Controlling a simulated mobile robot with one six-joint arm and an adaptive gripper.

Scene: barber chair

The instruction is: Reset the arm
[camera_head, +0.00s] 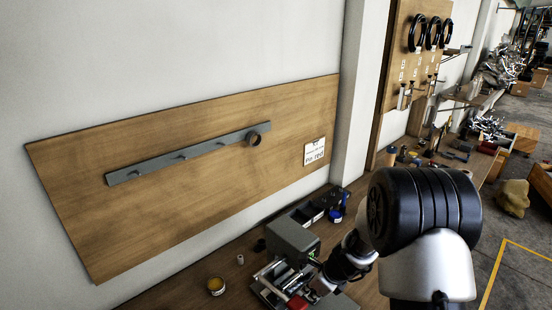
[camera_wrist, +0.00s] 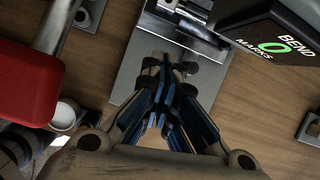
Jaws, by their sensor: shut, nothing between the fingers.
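My gripper (camera_wrist: 165,70) shows in the wrist view with its fingers together and nothing held between them. It is above a grey metal plate (camera_wrist: 128,78) on the wooden bench, part of a machine. In the head view my white and black arm reaches down to the bench at the lower middle. The gripper's fingertips are hard to make out there, beside the grey machine (camera_head: 292,238). A red block (camera_wrist: 28,85) is close on the left in the wrist view, and it also shows in the head view (camera_head: 297,302).
A dark box marked "BEND 0 MARKS" (camera_wrist: 275,38) stands close at the upper right in the wrist view. Tools crowd the bench behind.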

